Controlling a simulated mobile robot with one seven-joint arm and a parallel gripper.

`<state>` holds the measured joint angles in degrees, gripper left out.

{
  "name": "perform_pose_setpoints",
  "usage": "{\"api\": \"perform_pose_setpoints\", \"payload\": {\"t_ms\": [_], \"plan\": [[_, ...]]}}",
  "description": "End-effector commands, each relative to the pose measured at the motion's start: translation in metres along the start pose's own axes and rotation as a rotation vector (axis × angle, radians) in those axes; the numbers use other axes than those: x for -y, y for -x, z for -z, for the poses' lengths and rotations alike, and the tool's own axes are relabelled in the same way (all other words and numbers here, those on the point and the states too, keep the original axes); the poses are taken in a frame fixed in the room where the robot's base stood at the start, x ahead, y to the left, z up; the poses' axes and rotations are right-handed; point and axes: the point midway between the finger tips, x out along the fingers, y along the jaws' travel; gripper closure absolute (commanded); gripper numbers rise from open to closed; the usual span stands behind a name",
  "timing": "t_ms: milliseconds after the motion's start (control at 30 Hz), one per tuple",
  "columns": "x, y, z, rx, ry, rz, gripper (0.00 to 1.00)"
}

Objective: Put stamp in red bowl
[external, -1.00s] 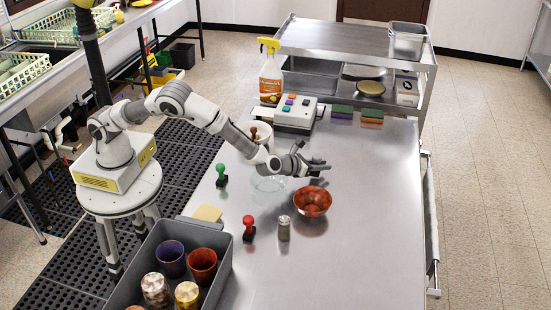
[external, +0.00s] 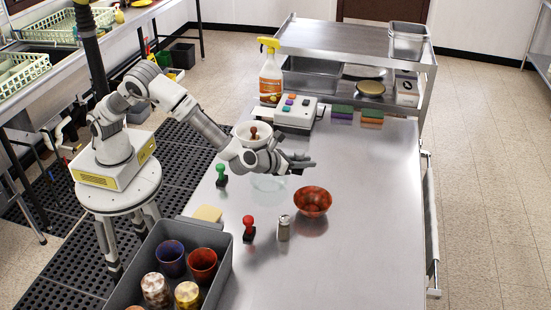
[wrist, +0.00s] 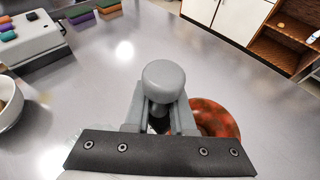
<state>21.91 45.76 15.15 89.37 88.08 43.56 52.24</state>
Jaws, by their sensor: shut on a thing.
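My gripper (external: 298,161) is above the steel table, up and to the left of the red bowl in the external view. In the wrist view my gripper (wrist: 158,120) is shut on a stamp with a round grey knob (wrist: 163,78); its dark lower part is mostly hidden between the fingers. The red bowl (external: 312,203) stands upright on the table and looks empty. In the wrist view the red bowl (wrist: 218,116) is partly hidden behind the gripper, at its right. A green stamp (external: 221,174) and a red stamp (external: 249,227) stand on the table.
A clear glass bowl (external: 267,183) is under my wrist. A white bowl (external: 240,131) holds a brown-handled thing. A shaker (external: 284,229) stands near the red bowl. A grey bin (external: 226,268) with several cups is at the front left. The table's right side is clear.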

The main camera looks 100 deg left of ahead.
Motion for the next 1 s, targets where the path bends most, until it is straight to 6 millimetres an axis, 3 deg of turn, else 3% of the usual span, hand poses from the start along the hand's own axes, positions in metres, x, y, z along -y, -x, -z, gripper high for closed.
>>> {"api": "perform_pose_setpoints", "payload": {"t_ms": [267, 500, 700, 833, 1000], "plan": [[0.01, 0.01, -0.002, 0.008, 0.005, 0.005, 1.0], [0.056, 0.082, -0.006, 0.029, 0.03, 0.003, 1.0], [0.077, 0.132, -0.003, 0.019, 0.04, -0.01, 1.0], [0.078, 0.131, 0.0, 0.014, 0.04, -0.017, 1.0], [0.07, 0.092, 0.007, 0.013, 0.038, -0.02, 1.0]]}}
